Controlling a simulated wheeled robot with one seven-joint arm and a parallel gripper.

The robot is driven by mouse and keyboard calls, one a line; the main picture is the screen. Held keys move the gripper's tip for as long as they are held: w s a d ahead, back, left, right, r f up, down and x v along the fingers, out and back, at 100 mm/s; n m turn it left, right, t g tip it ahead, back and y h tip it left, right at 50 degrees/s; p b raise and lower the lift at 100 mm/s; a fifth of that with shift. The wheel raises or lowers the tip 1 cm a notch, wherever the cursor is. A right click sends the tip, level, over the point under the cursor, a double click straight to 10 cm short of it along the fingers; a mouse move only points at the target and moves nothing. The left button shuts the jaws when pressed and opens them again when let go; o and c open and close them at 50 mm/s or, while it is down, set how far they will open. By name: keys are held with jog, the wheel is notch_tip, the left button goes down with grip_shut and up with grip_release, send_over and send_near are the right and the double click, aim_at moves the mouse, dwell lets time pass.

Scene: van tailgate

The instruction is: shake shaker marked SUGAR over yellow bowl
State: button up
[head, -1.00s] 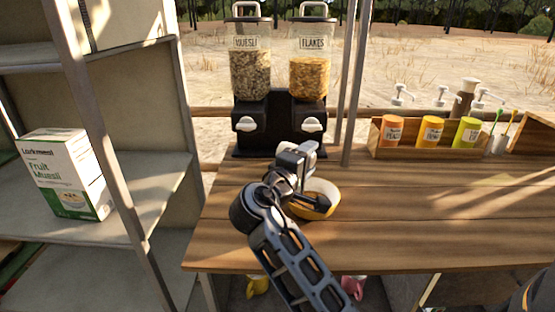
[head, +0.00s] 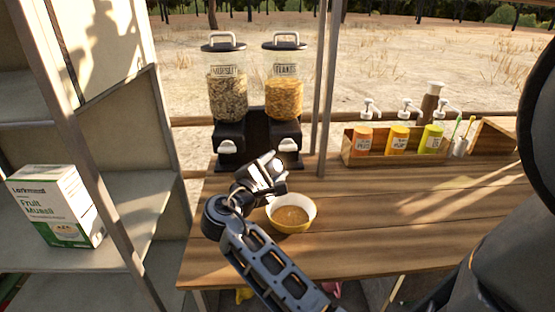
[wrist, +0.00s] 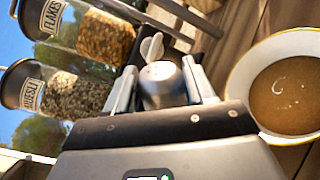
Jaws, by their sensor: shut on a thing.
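The yellow bowl (head: 289,225) stands on the wooden counter with brown contents inside. In the wrist view the bowl (wrist: 238,88) is at the right, and a small pale streak lies on the brown surface. My gripper (head: 270,170) is above the counter, behind and to the left of the bowl. In the wrist view it is shut on a silvery, round-topped shaker (wrist: 162,86), held between the two fingers. No SUGAR mark on it can be read, and its lower part is hidden by the gripper body.
A dispenser pair, MUESLI (head: 227,95) and FLAKES (head: 284,95), stands close behind my gripper. A wooden caddy (head: 352,160) with orange, yellow and green pump bottles is at the back right. A muesli box (head: 55,208) is on the left shelf. The counter right of the bowl is clear.

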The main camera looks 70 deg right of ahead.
jog(key=shift+w+r+n+p, duration=0.35)
jog(key=shift+r+n+p, duration=0.45)
jog(key=shift+p, duration=0.2)
jog(key=shift+w+d+n+b, duration=0.1)
jog(key=shift+w+n+b, duration=0.1)
jog(key=shift+n+b, duration=0.35)
jog(key=shift+w+r+n, duration=0.25)
jog(key=shift+n, duration=0.3)
jog(key=r+n, duration=0.1)
jog(key=n, duration=0.1)
jog(key=w+r+n, duration=0.1)
jog(key=n, duration=0.1)
jog(key=w+r+n, duration=0.1)
jog(key=n, duration=0.1)
jog(key=shift+w+d+r+n+g, duration=0.2)
jog(key=shift+w+n+g, duration=0.05)
jog(key=shift+n+g, duration=0.05)
